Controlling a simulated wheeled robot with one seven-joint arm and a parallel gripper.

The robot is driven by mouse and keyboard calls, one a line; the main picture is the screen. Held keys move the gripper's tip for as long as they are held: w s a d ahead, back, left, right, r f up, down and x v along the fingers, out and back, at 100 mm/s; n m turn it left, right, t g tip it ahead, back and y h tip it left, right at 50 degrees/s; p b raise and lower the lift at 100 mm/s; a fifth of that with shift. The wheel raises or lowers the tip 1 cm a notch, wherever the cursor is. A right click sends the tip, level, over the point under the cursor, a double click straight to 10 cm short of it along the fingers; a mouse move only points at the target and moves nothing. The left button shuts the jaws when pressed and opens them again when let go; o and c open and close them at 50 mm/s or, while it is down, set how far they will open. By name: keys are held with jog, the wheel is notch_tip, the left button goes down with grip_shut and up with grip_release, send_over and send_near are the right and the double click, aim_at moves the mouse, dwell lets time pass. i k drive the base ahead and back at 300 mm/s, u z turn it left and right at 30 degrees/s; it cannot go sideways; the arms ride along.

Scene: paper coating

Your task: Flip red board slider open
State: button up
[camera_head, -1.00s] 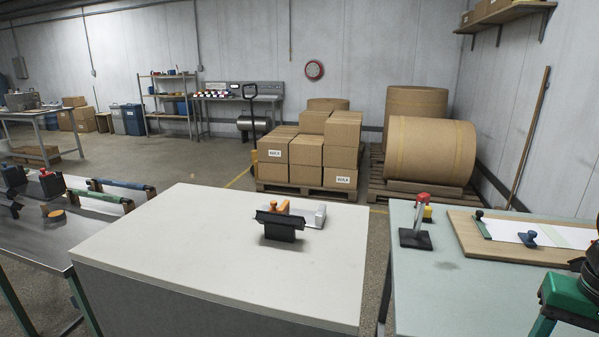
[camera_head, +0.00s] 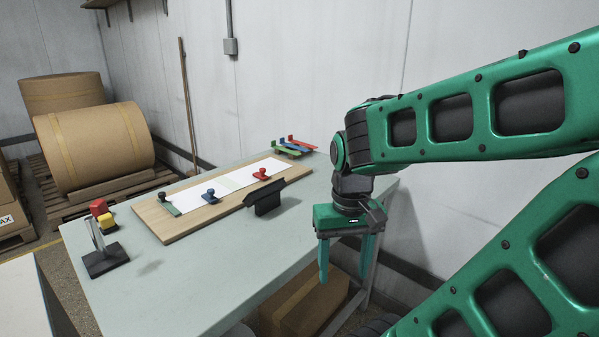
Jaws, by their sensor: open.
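The red board slider (camera_head: 262,175) is a small red piece with a rounded knob. It sits toward the right part of the wooden board (camera_head: 180,229), on the white sheet that covers the board. A blue slider (camera_head: 210,197) and a green slider with a dark knob (camera_head: 168,205) sit farther left on the same board. My gripper (camera_head: 345,270) hangs pointing down at the near right edge of the table, right of and nearer than the red slider. Its teal fingers are apart with nothing between them.
A black angled holder (camera_head: 265,197) stands between my gripper and the red slider on the pale green table (camera_head: 200,290). Several coloured tools (camera_head: 293,147) lie at the far right corner.

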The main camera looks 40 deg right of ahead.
aim_at(261, 175)
jog(key=z, duration=0.65)
jog(key=k, duration=1.25)
jog(key=z, duration=0.4)
jog(key=i, duration=2.05)
jog(key=u, duration=0.65)
